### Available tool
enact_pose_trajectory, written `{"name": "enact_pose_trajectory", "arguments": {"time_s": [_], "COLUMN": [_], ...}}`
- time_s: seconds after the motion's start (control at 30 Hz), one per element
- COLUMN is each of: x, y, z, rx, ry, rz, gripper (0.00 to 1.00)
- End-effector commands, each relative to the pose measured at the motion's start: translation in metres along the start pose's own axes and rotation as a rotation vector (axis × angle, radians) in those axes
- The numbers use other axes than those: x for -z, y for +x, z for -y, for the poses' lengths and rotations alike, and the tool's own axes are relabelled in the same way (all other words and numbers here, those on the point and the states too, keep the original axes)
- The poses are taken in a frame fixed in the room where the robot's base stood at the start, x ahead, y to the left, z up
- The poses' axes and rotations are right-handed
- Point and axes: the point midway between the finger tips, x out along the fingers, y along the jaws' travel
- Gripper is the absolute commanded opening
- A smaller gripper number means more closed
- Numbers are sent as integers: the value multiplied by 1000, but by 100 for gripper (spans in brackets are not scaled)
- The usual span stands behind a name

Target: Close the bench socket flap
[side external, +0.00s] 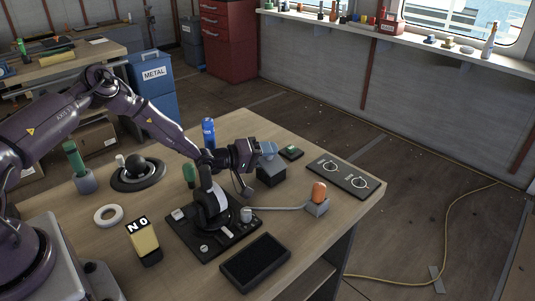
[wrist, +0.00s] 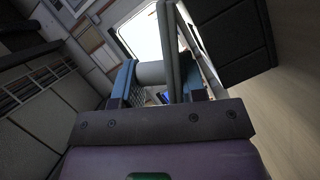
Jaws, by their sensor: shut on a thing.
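The bench socket (side external: 271,174) is a dark grey box on the bench, right of the bench's middle. My gripper (side external: 264,151) is level with its top, coming in from the left. In the wrist view my gripper (wrist: 158,80) has blue-grey fingers on either side of a pale grey bar and a thin grey plate, which I take to be the raised socket flap (wrist: 170,40). The jaws are shut on it. A dark box (wrist: 232,42), likely the socket body, is at the upper right there. The flap's hinge is hidden.
A small dark block with a green top (side external: 291,153) and a switch panel (side external: 343,179) stand right of the socket. A black lever base (side external: 214,228), an orange-topped block (side external: 318,200) and a blue can (side external: 208,132) are nearby.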

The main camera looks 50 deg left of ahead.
Motion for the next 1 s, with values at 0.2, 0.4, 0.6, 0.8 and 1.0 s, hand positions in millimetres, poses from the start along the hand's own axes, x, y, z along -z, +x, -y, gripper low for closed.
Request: {"name": "enact_pose_trajectory", "arguments": {"time_s": [0.2, 0.4, 0.6, 0.8, 1.0], "x": [-3, -1, 0, -1, 14], "y": [1, 1, -12, -51, -56], "z": [-5, -3, -2, -3, -43], "rx": [-15, -8, -6, -8, -13], "ry": [-8, -5, -4, -7, -1], "rz": [4, 2, 1, 1, 1], "gripper": [49, 49, 49, 49, 49]}}
